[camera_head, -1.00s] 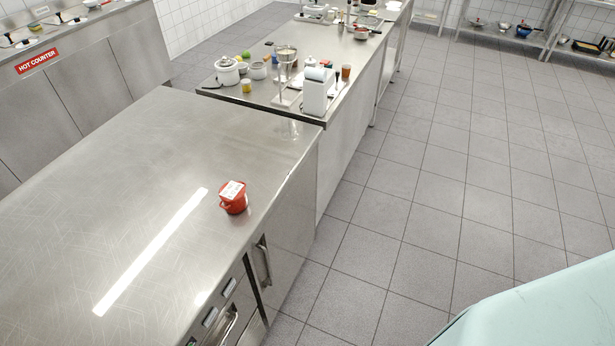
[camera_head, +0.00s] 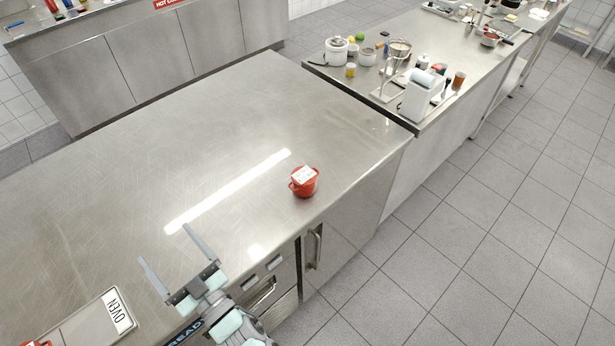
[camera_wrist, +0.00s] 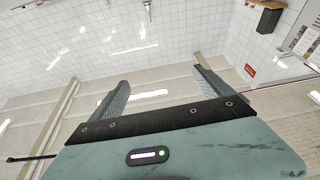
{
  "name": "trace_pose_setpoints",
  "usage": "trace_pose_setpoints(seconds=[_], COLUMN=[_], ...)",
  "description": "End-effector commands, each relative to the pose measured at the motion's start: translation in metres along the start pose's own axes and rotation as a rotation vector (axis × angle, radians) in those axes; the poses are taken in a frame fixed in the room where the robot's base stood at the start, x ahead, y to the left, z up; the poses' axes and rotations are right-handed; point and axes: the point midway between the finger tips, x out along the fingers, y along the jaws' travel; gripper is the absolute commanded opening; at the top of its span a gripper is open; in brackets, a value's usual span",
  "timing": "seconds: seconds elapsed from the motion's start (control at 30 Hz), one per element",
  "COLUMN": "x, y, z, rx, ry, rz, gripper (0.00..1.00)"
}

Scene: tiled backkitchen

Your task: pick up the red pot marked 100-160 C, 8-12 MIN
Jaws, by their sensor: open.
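The red pot (camera_head: 303,184) stands upright on the steel counter (camera_head: 240,120), near its front edge, with a white label on top. The label's writing is too small to read. My gripper (camera_head: 173,258) is open and empty over the front part of the counter, to the left of and nearer than the pot, and apart from it. In the wrist view its two fingers (camera_wrist: 156,88) stand wide apart with nothing between them. That view faces the tiled wall and ceiling area, and the pot is not in it.
A plate marked OVEN (camera_head: 118,311) lies on the counter at the lower left. A second counter behind holds a white pot (camera_head: 336,50), a white appliance (camera_head: 417,96) and several small items. Oven handles (camera_head: 317,247) stick out from the front. The counter around the pot is clear.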

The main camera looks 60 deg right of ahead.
Motion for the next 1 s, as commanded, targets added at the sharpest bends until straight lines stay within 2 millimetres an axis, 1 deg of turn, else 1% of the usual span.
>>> trace_pose_setpoints(seconds=[0.03, 0.07, 0.1, 0.17, 0.2, 0.23, 0.27, 0.3, 0.37, 0.4, 0.5, 0.6, 0.7, 0.77, 0.87, 1.0], x=[0.006, 0.007, 0.008, 0.006, 0.003, -0.001, -0.007, -0.017, -0.034, -0.046, -0.074, -0.093, -0.099, -0.097, -0.090, -0.080], y=[0.024, 0.038, 0.057, 0.089, 0.114, 0.133, 0.153, 0.179, 0.215, 0.235, 0.272, 0.291, 0.300, 0.304, 0.312, 0.327], z=[0.001, 0.005, 0.012, 0.019, 0.022, 0.025, 0.028, 0.030, 0.031, 0.032, 0.033, 0.032, 0.033, 0.035, 0.041, 0.054], rx=[-0.012, -0.019, -0.025, -0.033, -0.036, -0.037, -0.035, -0.031, -0.020, -0.010, 0.015, 0.034, 0.042, 0.043, 0.041, 0.040], ry=[-0.050, -0.085, -0.134, -0.207, -0.257, -0.297, -0.338, -0.391, -0.456, -0.494, -0.568, -0.608, -0.622, -0.624, -0.623, -0.626], rz=[0.051, 0.082, 0.127, 0.203, 0.262, 0.311, 0.362, 0.433, 0.534, 0.597, 0.723, 0.799, 0.829, 0.833, 0.833, 0.831], gripper=[0.90, 0.90, 0.90, 0.90, 0.90, 0.90, 0.90, 0.90, 0.90, 0.90, 0.90, 0.90, 0.90, 0.90, 0.90, 0.90])
